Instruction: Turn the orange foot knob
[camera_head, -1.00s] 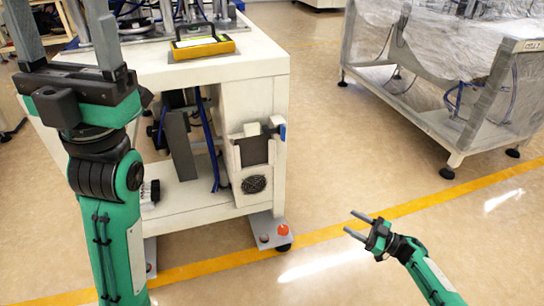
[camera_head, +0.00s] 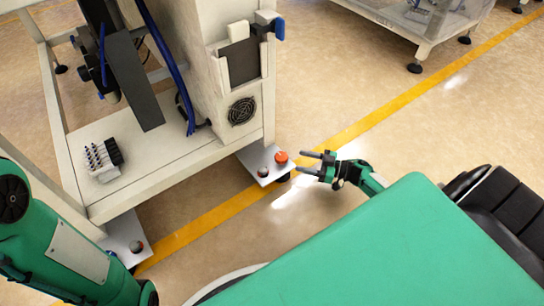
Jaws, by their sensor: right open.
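The orange foot knob (camera_head: 281,157) sits on a light metal foot plate (camera_head: 256,156) at the machine's near right corner. My right gripper (camera_head: 310,162) is just to the right of the knob, with its two fingers apart and pointing left toward it. A small gap shows between the fingertips and the knob, and nothing is between the fingers. My left gripper is outside the view; only part of my left arm shows at the lower left.
The white machine frame (camera_head: 165,170) stands at the left, with a fan grille (camera_head: 241,110) above the foot plate. A second foot plate (camera_head: 125,238) is at the lower left. A wrapped machine (camera_head: 415,25) stands at the back right. The floor right of the knob is open.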

